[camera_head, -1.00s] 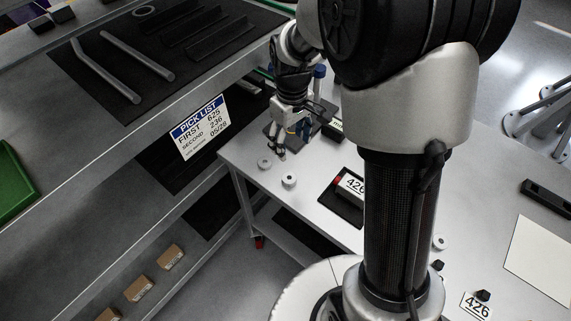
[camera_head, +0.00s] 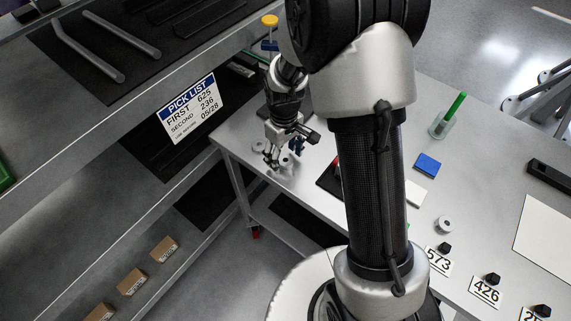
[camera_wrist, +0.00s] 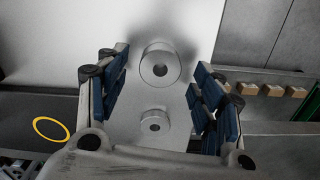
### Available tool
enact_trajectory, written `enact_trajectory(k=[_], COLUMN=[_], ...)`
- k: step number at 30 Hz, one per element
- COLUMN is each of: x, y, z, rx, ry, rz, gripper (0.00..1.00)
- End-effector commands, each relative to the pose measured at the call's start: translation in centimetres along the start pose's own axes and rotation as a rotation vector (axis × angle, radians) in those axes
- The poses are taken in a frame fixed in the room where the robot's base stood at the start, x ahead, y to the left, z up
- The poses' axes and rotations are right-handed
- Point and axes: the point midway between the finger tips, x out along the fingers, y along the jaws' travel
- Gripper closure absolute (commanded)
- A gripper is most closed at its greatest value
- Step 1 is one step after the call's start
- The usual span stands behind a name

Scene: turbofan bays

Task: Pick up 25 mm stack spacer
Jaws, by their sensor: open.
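Two round pale-grey spacers with centre holes lie on the grey table near its left corner. In the head view one spacer (camera_head: 259,148) is left of my gripper (camera_head: 274,165), and the other spacer (camera_head: 286,160) is just right of it, partly covered. In the wrist view a larger-looking spacer (camera_wrist: 158,66) and a smaller-looking spacer (camera_wrist: 155,122) lie in line between the blue-padded fingers of my gripper (camera_wrist: 161,66). My gripper is open, points down and holds nothing. I cannot tell which spacer is 25 mm.
Another round spacer (camera_head: 444,223) lies farther right on the table (camera_head: 470,150), near number cards (camera_head: 486,290). A shelf with a pick list sign (camera_head: 188,108) stands close on the left.

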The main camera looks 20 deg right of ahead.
Motion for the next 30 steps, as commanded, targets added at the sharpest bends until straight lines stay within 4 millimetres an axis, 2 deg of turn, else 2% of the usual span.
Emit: enact_trajectory(k=[1,3,10,30], x=[0.98,1.42,1.28,1.27], y=[0.01,0.03,0.06,0.06], z=[0.05,0.04,0.01,0.00], rx=[0.001,0.001,0.001,0.001], ry=[-0.002,-0.001,0.000,0.000], rz=[-0.001,-0.001,0.000,0.000], gripper=[0.39,0.39,0.40,0.85])
